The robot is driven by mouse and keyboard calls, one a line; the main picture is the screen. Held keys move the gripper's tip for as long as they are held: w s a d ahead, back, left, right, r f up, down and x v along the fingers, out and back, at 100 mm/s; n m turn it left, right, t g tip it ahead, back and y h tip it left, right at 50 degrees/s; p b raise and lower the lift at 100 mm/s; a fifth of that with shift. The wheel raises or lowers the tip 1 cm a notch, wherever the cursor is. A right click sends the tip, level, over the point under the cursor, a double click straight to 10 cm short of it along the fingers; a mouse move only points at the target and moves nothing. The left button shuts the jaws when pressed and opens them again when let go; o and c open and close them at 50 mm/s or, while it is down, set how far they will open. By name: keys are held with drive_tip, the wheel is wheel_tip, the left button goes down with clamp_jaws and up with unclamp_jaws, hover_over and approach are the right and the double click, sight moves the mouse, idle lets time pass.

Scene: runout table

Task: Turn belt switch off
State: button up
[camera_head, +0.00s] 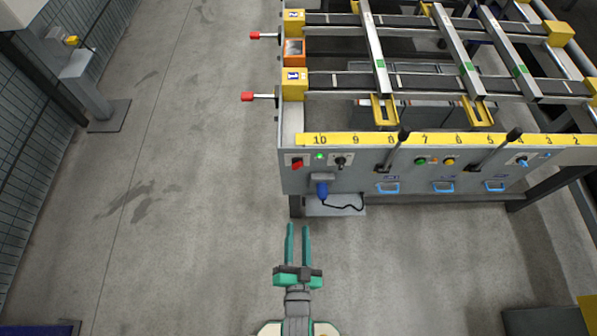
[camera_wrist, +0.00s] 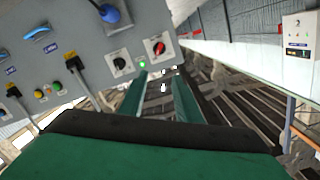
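The front panel (camera_head: 400,178) of the runout table carries a red rotary switch (camera_head: 297,163), a lit green lamp (camera_head: 319,155) and a black rotary switch (camera_head: 341,161) at its left end. In the wrist view the red switch (camera_wrist: 158,48), green lamp (camera_wrist: 142,64) and black switch (camera_wrist: 120,64) show ahead of the fingers. The labels are too small to read, so I cannot tell which is the belt switch. My gripper (camera_head: 297,230) is open and empty, apart from the panel. Its two green fingers also show in the wrist view (camera_wrist: 160,90).
A blue plug (camera_head: 322,190) with a black cable hangs below the switches. Black levers (camera_head: 393,150) and several buttons sit further right. Red-tipped rods (camera_head: 248,97) stick out from the table's left side. A grey post (camera_head: 88,85) stands at upper left. The floor left is clear.

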sight(298, 168)
drive_tip(key=w+f+m, duration=0.1)
drive_tip(key=w, duration=0.6)
drive_tip(key=w+f+m, duration=0.1)
drive_tip(key=w, duration=0.7)
drive_tip(key=w+f+m+t, duration=0.1)
drive_tip(key=w, duration=0.6)
drive_tip(key=shift+w+d, duration=0.15)
drive_tip(key=shift+w, duration=0.2)
drive_tip(key=shift+c, duration=0.5)
clamp_jaws()
